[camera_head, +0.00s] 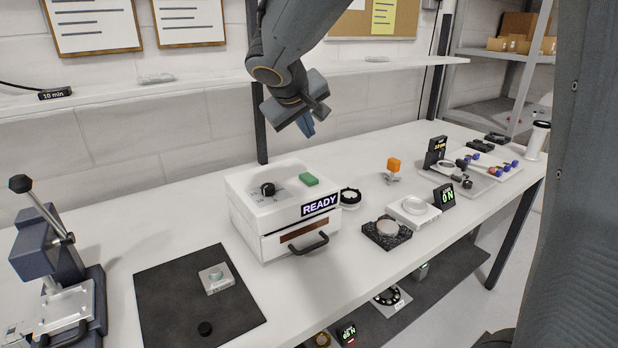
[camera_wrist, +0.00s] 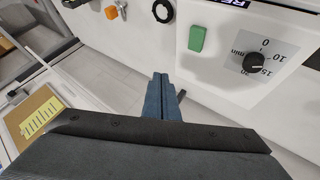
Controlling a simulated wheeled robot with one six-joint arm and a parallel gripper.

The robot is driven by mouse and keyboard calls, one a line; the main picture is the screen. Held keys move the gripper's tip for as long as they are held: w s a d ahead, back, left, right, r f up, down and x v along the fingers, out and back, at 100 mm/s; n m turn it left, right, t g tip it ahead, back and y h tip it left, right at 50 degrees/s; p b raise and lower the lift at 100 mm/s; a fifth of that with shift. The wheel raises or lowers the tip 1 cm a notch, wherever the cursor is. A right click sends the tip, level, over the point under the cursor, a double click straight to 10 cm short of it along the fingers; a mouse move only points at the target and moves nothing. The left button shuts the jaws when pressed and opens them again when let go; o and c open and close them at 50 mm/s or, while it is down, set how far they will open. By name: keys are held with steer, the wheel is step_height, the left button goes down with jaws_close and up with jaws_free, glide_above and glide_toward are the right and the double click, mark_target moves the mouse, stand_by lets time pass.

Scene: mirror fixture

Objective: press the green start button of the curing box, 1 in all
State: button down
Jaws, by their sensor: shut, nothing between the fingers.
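The curing box (camera_head: 265,225) is a white box on the bench with a lit "READY" display (camera_head: 320,204), a front drawer handle and a black timer knob (camera_head: 268,189). The green start button (camera_head: 309,180) is on its top, right of the knob. In the wrist view the green button (camera_wrist: 197,38) shows at upper middle, with the knob (camera_wrist: 255,63) to its right. My gripper (camera_head: 307,128) is shut and empty, above the box and apart from the button. Its closed fingers (camera_wrist: 163,85) also show in the wrist view, lower left of the button.
A press (camera_head: 52,250) and a black mat (camera_head: 190,305) lie left of the box. A black ring (camera_head: 349,196), an orange block (camera_head: 394,164) and a white scale (camera_head: 414,211) stand to its right. A wall shelf (camera_head: 190,77) runs behind.

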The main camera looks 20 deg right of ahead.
steer(key=b, duration=0.4)
glide_above(308, 179)
step_height(308, 179, down, 6)
steer(key=shift+w+a+f, duration=0.1)
steer(key=shift+f, duration=0.1)
steer(key=shift+f+b, duration=1.15)
steer(key=shift+b, duration=0.05)
steer(key=shift+f+b, duration=0.2)
steer(key=shift+b, duration=0.1)
stand_by(0.7)
steer(key=shift+f+b, duration=0.25)
steer(key=shift+b, duration=0.15)
steer(key=shift+f+b, duration=0.5)
steer(key=shift+b, duration=0.15)
stand_by(0.9)
stand_by(0.3)
steer(key=shift+r+p, duration=0.55)
steer(key=shift+r, duration=0.4)
